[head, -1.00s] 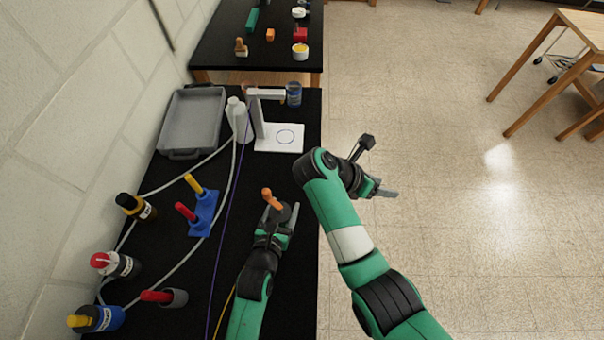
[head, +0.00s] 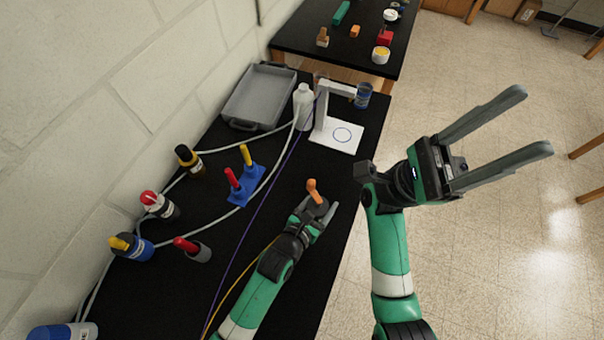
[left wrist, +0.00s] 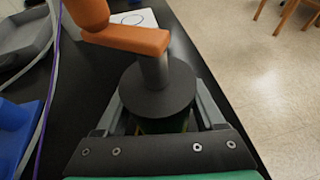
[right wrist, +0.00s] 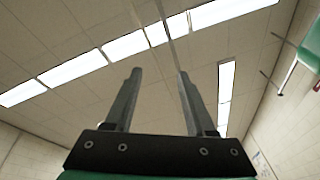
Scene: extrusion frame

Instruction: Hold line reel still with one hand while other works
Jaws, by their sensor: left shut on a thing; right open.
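The line reel (head: 319,208) is a dark grey spool with an orange crank (head: 312,188) on top, standing on the black bench near its right edge. My left gripper (head: 317,212) is shut on the reel, a finger on either side. In the left wrist view the reel's round grey flange (left wrist: 157,94) and post sit between the fingers, with the orange crank (left wrist: 130,38) above; the lower part is mostly hidden. My right gripper (head: 534,121) is open and empty, raised over the floor right of the bench. Its fingers (right wrist: 158,78) point at the ceiling in the right wrist view.
A blue holder (head: 246,187) with red and yellow handled tools, several bottles and a grey tray (head: 259,96) occupy the left side. A white stand (head: 337,135) is beyond the reel. Purple line (head: 254,209) and a pale hose run along the bench.

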